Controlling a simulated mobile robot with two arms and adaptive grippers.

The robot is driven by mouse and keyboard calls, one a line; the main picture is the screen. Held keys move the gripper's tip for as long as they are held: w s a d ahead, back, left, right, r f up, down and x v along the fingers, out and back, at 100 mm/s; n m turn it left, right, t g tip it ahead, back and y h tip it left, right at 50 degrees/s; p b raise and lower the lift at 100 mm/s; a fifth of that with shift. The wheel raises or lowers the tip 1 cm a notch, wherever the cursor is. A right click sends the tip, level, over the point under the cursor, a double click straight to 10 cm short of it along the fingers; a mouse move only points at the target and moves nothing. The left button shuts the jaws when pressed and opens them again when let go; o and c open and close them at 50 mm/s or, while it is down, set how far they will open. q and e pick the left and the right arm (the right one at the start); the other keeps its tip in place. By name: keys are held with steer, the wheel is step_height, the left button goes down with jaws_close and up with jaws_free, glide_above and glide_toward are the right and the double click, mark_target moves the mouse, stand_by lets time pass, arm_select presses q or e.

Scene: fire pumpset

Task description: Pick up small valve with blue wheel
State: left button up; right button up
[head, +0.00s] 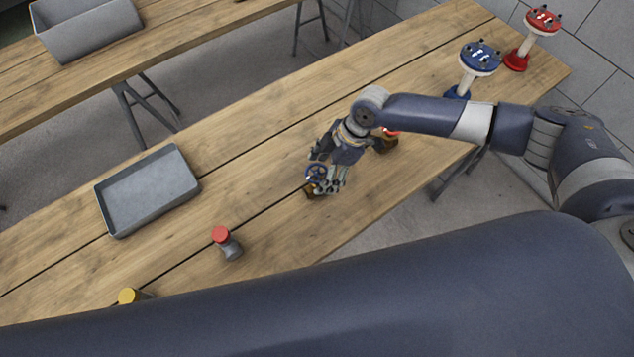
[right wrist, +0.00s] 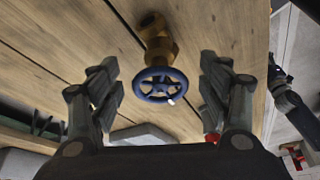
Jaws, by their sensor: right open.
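The small valve with the blue wheel (head: 316,172) stands on the wooden table, partly hidden by my right gripper in the head view. In the right wrist view its blue spoked wheel (right wrist: 158,86) faces the camera, with the brass body (right wrist: 157,46) behind it. My right gripper (head: 326,178) is over the valve. In the right wrist view my right gripper (right wrist: 160,82) is open, with one finger on each side of the wheel and visible gaps between. My left gripper is not in view.
A red-capped grey valve (head: 226,242) and a yellow-topped piece (head: 129,297) stand leftward on the table, near a grey tray (head: 125,206). A brown and red fitting (head: 388,144) is beside my right wrist. Blue-topped (head: 479,58) and red-topped (head: 541,22) stands are at the far right.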

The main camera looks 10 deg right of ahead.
steer(key=shift+p+x, duration=0.5)
steer(key=shift+x, duration=1.25)
steer(key=shift+c, duration=0.3)
steer(key=c, duration=1.6)
steer(key=shift+a+r, duration=0.1)
jaws_close()
